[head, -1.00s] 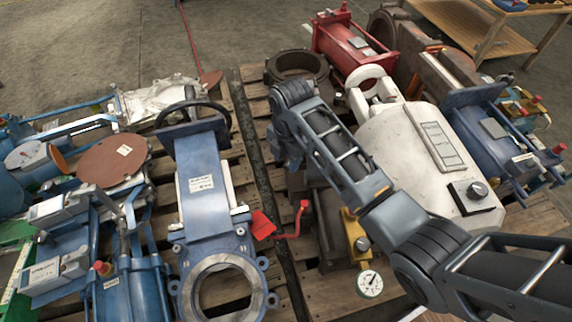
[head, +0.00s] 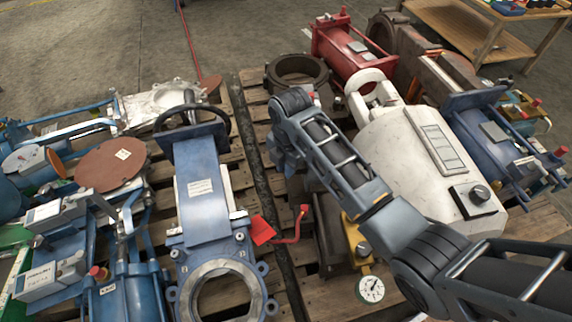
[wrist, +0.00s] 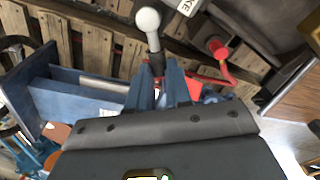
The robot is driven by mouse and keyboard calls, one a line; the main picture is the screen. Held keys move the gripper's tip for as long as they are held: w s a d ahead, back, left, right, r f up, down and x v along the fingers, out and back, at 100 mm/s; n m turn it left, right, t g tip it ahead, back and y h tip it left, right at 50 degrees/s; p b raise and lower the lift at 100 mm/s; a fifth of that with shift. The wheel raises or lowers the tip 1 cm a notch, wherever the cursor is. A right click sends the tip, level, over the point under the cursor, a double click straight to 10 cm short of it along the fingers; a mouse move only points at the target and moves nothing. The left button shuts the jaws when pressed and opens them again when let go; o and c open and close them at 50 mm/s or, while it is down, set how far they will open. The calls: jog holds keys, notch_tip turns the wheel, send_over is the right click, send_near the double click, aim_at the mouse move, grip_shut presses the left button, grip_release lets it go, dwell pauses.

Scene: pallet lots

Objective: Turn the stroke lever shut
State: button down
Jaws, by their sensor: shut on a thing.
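The stroke lever, with a white ball knob (wrist: 148,20) on a thin pale stem, shows at the top middle of the wrist view, beside a label of which only the letters "KE" (wrist: 189,6) show. My gripper (wrist: 163,70) points at the lever's dark lower end (wrist: 157,63). Its two blue-grey fingers are close together, shut on the lever near that end. The exact contact is partly hidden by the fingers. In the head view, my own arm hides the lever and the fingers.
A red bent handle (wrist: 228,70) is close to the right of the fingers; it also shows in the head view (head: 298,225). A blue gate valve (head: 205,190) stands left of my arm, a white actuator (head: 410,165) right. A pressure gauge (head: 370,289) is below.

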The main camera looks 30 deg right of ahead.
jog(key=shift+r+p, duration=0.1)
jog(key=shift+p, duration=0.2)
jog(key=shift+w+a+r+m+p, duration=0.15)
jog(key=shift+w+m+p, duration=0.25)
jog(key=shift+m+p, duration=0.55)
jog(key=shift+w+d+f+m+h+p, duration=0.15)
jog(key=shift+w+m+p, duration=0.6)
jog(key=shift+m, duration=0.85)
jog(key=shift+w+d+m+h+p, duration=0.15)
jog(key=shift+w+m+p, duration=0.6)
jog(key=shift+m, duration=0.9)
jog(key=shift+w+d+f+m+p, duration=0.15)
jog(key=shift+w+m+p, duration=0.6)
jog(key=shift+m, duration=0.85)
jog(key=c, duration=1.1)
grip_release()
jog(key=shift+o, duration=0.2)
